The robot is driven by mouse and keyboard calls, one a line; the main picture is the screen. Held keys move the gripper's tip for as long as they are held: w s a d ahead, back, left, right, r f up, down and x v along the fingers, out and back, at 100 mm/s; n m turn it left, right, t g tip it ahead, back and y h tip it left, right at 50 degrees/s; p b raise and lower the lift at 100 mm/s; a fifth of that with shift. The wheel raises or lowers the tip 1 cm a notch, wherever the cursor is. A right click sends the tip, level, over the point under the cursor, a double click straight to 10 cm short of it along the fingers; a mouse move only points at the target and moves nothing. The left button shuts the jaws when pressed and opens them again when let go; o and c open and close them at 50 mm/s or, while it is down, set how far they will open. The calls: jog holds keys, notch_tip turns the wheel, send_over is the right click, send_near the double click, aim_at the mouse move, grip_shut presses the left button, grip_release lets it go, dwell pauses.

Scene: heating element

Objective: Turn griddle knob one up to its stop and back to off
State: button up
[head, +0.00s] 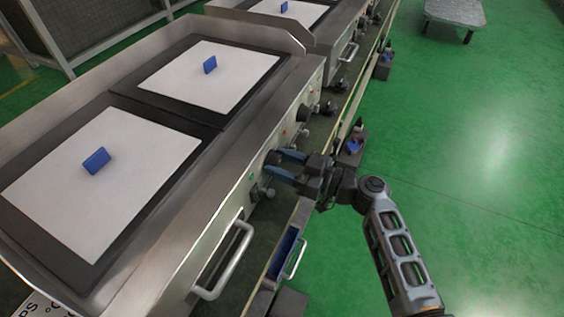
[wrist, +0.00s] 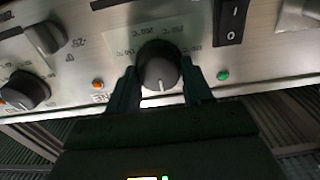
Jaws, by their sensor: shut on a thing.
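A dark round griddle knob (wrist: 158,72) with a pale pointer line sits on the steel front panel in the wrist view. The pointer line faces the lower side of the picture. My gripper (wrist: 160,90) has one finger on each side of the knob and is shut on it. In the head view my gripper (head: 284,167) reaches the griddle's front panel from the right, and the knob (head: 272,158) shows only partly at its fingertips. The printed temperature marks around the knob are too blurred to read fully.
Beside the knob are a green lamp (wrist: 223,76), an orange lamp (wrist: 97,85) and a black rocker switch (wrist: 231,22). Another black knob (wrist: 25,91) is at the left. A handle (head: 226,262) juts from the front. Green floor (head: 470,140) lies free at the right.

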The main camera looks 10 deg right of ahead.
jog(key=c, duration=0.4)
